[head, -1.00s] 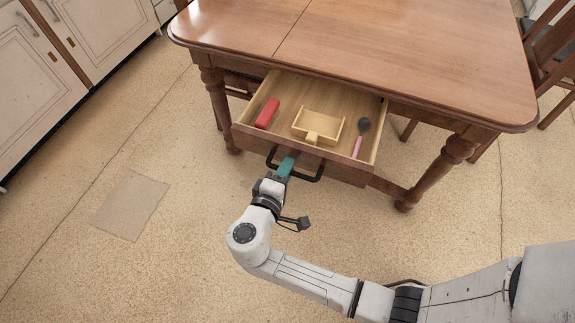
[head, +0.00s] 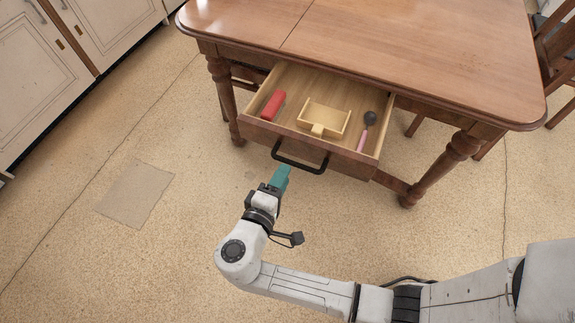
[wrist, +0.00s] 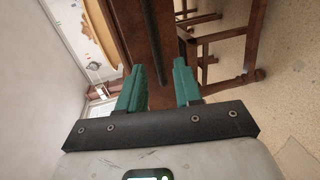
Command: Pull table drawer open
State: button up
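The table drawer (head: 345,160) stands pulled out from the wooden table (head: 400,60). Its black bar handle (head: 300,164) is on the drawer front. My gripper (head: 284,168) is just in front of the handle, apart from it in the head view. In the wrist view my gripper (wrist: 158,85) shows two teal fingers spread apart with nothing between them, and the dark handle bar (wrist: 156,40) lies beyond the fingertips. Inside the drawer are a red object (head: 272,105), a small pale wooden box (head: 325,118) and a pink-handled dark spoon (head: 366,130).
White cabinets (head: 40,60) stand at the left. A wooden chair (head: 555,60) is at the right of the table. The floor (head: 130,260) in front of the drawer is clear apart from a flat grey patch (head: 137,195).

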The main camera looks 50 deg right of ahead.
jog(key=shift+v, duration=2.75)
jog(key=s+d+f+m+g+y, duration=0.4)
jog(key=s+d+f+g+y, duration=0.25)
jog(key=s+d+y, duration=0.4)
notch_tip(320, 180, up, 15)
jog(key=s+a+t+y+p, duration=0.2)
jog(key=s+y+p, duration=0.1)
jog(key=p, duration=1)
jog(key=shift+y, duration=0.45)
